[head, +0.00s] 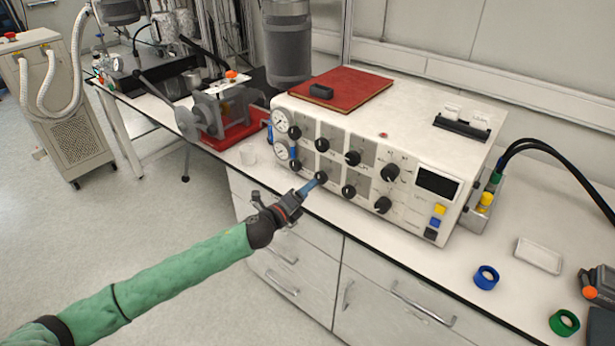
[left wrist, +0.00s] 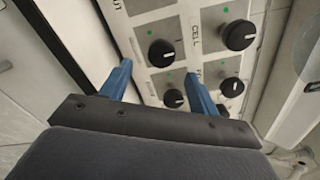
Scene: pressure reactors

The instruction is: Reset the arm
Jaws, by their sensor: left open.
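My left gripper (head: 308,188) reaches in from the left on a green-sleeved arm, its blue fingertips close to the lower knobs on the front of the white control box (head: 440,130). In the left wrist view the two blue fingers (left wrist: 158,84) stand apart with nothing held between them. A black knob (left wrist: 173,98) shows in the gap between the fingers, beyond their tips; I cannot tell whether they touch it. Other black knobs (left wrist: 238,35) sit on the panel around it. My right gripper is not in view.
A red book (head: 350,88) lies on the control box. A blue ring cap (head: 486,277), a green ring cap (head: 564,322) and a white tray (head: 538,255) lie on the bench at right. A red-based apparatus (head: 232,130) stands left of the box.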

